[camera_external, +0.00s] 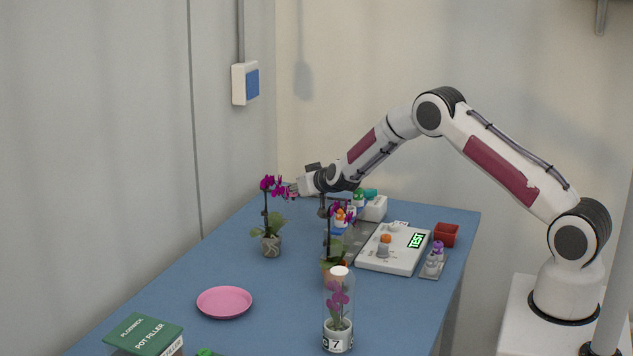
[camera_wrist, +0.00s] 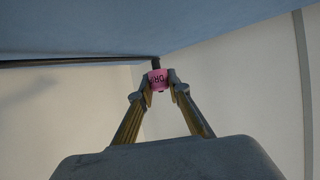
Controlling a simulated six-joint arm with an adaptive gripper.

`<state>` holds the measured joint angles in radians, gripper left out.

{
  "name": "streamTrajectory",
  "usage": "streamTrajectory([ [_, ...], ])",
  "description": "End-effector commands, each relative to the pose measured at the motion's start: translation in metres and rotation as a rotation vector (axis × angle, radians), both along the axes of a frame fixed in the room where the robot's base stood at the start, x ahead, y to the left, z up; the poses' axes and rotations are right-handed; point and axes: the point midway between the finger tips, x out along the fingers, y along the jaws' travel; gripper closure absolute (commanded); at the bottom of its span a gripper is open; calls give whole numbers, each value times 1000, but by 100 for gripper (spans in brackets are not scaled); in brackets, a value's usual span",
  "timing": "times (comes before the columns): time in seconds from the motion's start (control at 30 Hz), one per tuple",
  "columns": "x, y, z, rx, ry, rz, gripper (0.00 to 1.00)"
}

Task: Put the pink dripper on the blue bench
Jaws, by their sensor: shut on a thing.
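The pink dripper (camera_wrist: 158,76), with dark lettering and a dark end, is between my fingertips (camera_wrist: 158,84) in the wrist view. My gripper is shut on it. In the external view my gripper (camera_external: 296,188) is at the far end of the blue bench (camera_external: 178,278), above its surface and close to the magenta orchid blossoms. The dripper is hard to tell from those blossoms there. The bench also shows as a blue surface (camera_wrist: 110,22) across the top of the wrist view.
A potted orchid (camera_external: 271,245) stands by my gripper. A second orchid, a glass-covered orchid (camera_external: 338,335), a white device with a green display (camera_external: 390,263) and a red pot (camera_external: 446,234) stand to the right. A pink plate (camera_external: 224,302) lies near the front. Bench between plate and orchid is clear.

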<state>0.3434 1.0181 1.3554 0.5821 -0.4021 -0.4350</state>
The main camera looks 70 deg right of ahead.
Motion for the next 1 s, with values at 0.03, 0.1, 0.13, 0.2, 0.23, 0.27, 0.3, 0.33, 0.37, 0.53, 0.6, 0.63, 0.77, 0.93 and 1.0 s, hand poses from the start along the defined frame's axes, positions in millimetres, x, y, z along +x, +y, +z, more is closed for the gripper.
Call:
streamTrajectory([
  [0.03,0,0,0,0,0,0,94],
  [0.1,0,0,0,0,0,0,94],
  [0.13,0,0,0,0,0,0,94],
  [0.2,0,0,0,0,0,0,94],
  [0.23,0,0,-1,-1,0,0,94],
  [0.27,0,0,-2,0,1,0,94],
  [0.3,0,0,-4,0,1,0,94],
  [0.33,0,0,-7,-1,2,1,94],
  [0.37,0,0,-10,-2,2,1,94],
  [0.53,-1,0,-28,0,3,1,94],
  [0.6,0,0,-33,0,3,1,94],
  [0.63,0,0,-35,-1,2,1,94],
  [0.77,0,0,-37,-1,-1,0,94],
  [0.93,0,0,-37,0,0,0,94],
  [1.0,0,0,-38,-1,0,0,94],
])
